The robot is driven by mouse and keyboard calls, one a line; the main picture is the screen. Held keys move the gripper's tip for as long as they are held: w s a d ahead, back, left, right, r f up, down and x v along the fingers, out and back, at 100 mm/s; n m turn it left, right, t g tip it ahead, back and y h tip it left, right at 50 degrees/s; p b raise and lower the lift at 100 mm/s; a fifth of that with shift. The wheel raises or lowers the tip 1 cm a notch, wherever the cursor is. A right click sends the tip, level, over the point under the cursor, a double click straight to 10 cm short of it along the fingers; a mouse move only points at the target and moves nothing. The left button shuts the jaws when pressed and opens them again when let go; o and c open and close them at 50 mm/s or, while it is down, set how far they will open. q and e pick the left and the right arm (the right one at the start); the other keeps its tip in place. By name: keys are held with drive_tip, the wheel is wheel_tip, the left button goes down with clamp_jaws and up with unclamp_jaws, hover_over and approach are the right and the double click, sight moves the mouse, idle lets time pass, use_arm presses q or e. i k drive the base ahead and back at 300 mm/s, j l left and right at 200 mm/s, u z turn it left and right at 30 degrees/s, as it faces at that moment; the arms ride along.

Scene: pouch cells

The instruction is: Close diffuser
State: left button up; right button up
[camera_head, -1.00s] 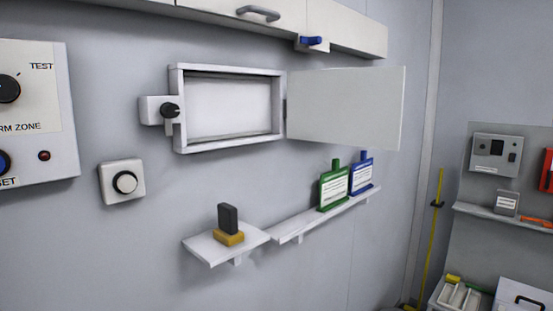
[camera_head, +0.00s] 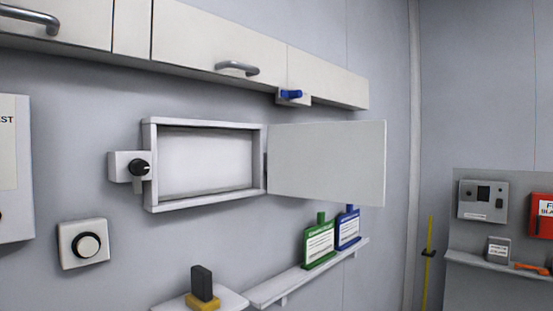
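The diffuser looks to be the white wall box (camera_head: 205,166) with a rectangular frame and a pale back panel. Its flat white door (camera_head: 328,163) is hinged on the right side of the frame and stands wide open, swung out to the right. A black knob (camera_head: 139,168) on a small white block is fixed at the left of the frame. Neither of my grippers shows in the view.
Overhead cabinets (camera_head: 200,42) with grey handles run above the box; a blue knob (camera_head: 291,94) sits below them.

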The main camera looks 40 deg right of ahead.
sight(340, 161)
drive_tip(key=l+u, duration=0.4)
drive_tip(key=l, duration=0.65)
drive_tip(key=l+u, duration=0.45)
drive_tip(key=l, duration=1.05)
drive_tip(key=k+l, duration=0.15)
drive_tip(key=l, duration=0.7)
drive_tip(key=k, duration=0.05)
